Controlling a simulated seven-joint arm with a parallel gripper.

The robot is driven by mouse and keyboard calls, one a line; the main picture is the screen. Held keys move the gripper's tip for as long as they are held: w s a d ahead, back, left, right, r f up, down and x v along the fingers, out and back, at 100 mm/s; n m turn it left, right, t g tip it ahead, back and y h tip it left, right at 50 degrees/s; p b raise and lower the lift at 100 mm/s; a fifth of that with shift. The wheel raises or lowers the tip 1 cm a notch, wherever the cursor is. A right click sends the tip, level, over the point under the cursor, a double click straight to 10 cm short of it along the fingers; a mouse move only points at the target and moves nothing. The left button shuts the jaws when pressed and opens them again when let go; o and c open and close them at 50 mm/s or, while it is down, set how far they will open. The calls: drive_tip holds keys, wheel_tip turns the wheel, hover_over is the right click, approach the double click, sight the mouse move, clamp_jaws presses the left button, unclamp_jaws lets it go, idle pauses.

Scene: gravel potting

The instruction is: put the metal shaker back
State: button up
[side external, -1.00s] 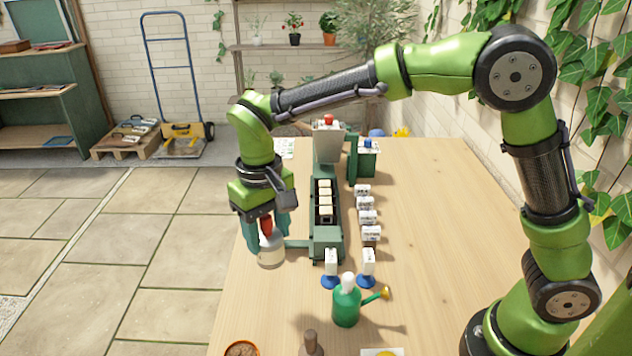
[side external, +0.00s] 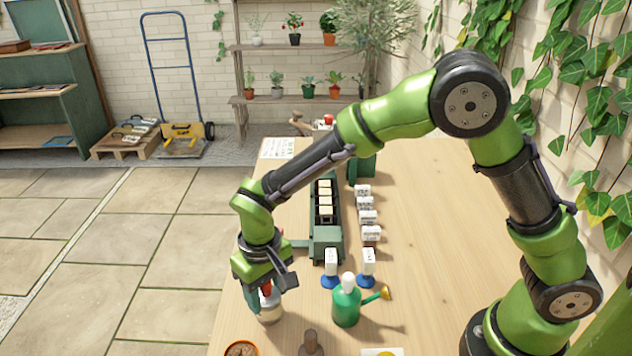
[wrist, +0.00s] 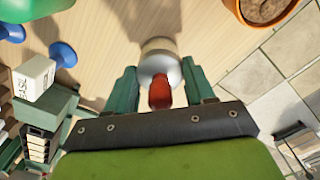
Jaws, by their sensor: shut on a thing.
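The metal shaker (side external: 269,308) is a silvery-white canister with a red top, low over the left part of the wooden table. My gripper (side external: 264,289) is shut on it near its red top. In the wrist view the shaker (wrist: 158,55) sits between the two green fingers of my gripper (wrist: 160,88), red top toward me. I cannot tell whether its base touches the table.
A green machine with white blocks (side external: 326,240) is behind.

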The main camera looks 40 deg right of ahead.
drive_tip(key=o, duration=0.9)
drive_tip(key=shift+f, duration=0.15)
